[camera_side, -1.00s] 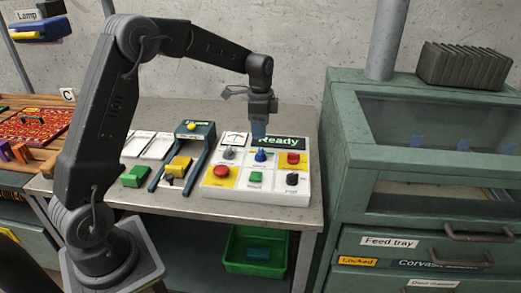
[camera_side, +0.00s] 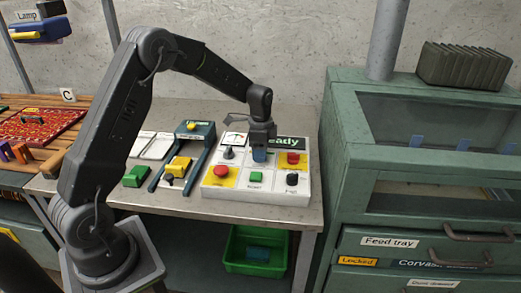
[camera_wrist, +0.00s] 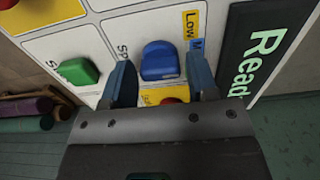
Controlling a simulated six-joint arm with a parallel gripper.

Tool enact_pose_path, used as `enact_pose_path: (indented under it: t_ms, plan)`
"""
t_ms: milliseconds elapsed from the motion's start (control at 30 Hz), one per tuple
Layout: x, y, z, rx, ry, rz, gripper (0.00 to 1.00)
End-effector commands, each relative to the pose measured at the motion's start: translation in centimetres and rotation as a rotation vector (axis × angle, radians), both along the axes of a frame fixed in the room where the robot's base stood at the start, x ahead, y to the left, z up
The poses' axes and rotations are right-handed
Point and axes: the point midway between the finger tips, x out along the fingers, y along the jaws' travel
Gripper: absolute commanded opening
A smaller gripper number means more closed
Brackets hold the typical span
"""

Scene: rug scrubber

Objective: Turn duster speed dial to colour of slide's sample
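The blue dial (camera_wrist: 159,62) stands on the white control panel (camera_side: 213,188), with lettering starting "SP" beside it in the wrist view. A yellow "Low" label (camera_wrist: 190,24) and the edge of a blue label (camera_wrist: 197,46) lie near it. My gripper (camera_wrist: 160,72) is open, one blue finger on each side of the dial; I cannot tell whether they touch it. In the side view my gripper (camera_side: 260,156) points down over the panel and hides the dial. A dark blue frame (camera_side: 203,141) with a yellow block (camera_side: 179,166) stands left of the panel; I cannot tell which thing is the slide's sample.
The panel also has a red button (camera_side: 221,172), a green button (camera_side: 256,177), a black knob (camera_side: 292,179), a grey knob (camera_side: 229,153) and a "Ready" display (camera_wrist: 262,50). A green button block (camera_side: 136,176) sits left. A green cabinet (camera_side: 345,150) stands right.

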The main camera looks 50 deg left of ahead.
Motion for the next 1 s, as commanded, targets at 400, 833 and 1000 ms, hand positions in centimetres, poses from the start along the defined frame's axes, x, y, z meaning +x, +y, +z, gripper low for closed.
enact_pose_path:
  t_ms: [400, 833, 1000]
  plan:
    - [0.0, 0.0, 0.04, 0.0, 0.0, 0.0, 0.17]
    - [0.02, -0.01, 0.05, -0.001, -0.001, 0.129, 0.17]
    - [0.03, -0.01, 0.06, -0.001, -0.001, 0.26, 0.17]
